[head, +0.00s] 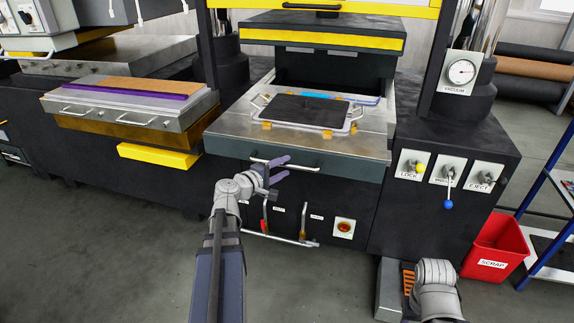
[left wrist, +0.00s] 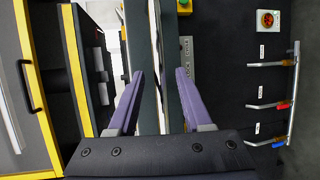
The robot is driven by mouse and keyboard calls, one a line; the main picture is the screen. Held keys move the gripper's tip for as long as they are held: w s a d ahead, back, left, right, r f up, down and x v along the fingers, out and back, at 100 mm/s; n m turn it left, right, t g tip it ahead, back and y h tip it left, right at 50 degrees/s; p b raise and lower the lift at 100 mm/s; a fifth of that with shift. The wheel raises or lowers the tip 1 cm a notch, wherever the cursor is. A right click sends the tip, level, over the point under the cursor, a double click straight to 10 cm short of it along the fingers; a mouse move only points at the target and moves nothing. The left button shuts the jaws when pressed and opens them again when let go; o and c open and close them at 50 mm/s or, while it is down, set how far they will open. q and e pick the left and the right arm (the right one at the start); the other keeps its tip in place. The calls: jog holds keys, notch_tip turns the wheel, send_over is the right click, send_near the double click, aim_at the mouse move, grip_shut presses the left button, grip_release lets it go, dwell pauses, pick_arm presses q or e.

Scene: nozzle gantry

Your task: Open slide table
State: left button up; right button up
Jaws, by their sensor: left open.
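The slide table (head: 225,136) is a flat steel plate with a dark teal front, in the middle of the head view, under the raised yellow-edged press plate. A dark plate with a light frame (head: 308,112) lies on it. My right gripper is out of view.
Levers with red and orange grips (head: 265,217) and a red button (head: 344,227) sit below the table. LOCK and EJECT levers (head: 484,177) are at right. A red SCRAP bin (head: 497,245) stands on the floor. The floor in front is open.

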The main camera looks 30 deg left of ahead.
pick_arm(q)
jog(key=v, duration=0.5)
jog(key=shift+s+p, duration=0.2)
jog(key=shift+p, duration=0.15)
jog(key=shift+d, duration=0.1)
jog(key=d+f+m+g+h+p, duration=0.1)
jog(key=d+f+m+g, duration=0.15)
jog(key=d, duration=0.55)
jog(key=d+f+m+g+h+p, duration=0.2)
jog(key=d+m+g, duration=0.15)
jog(key=d, duration=0.45)
jog(key=d+f+m+g+h+p, duration=0.15)
jog(key=d+m, duration=0.25)
jog(key=d, duration=0.4)
jog(key=s+d+f+m+g+y+p, duration=0.3)
jog(key=s+d+m+g+y, duration=0.5)
jog(key=s+d+m, duration=0.3)
jog(key=s+d+p, duration=0.1)
jog(key=s+d, duration=0.1)
jog(key=shift+s+d, duration=0.25)
jog(key=shift+d, duration=0.1)
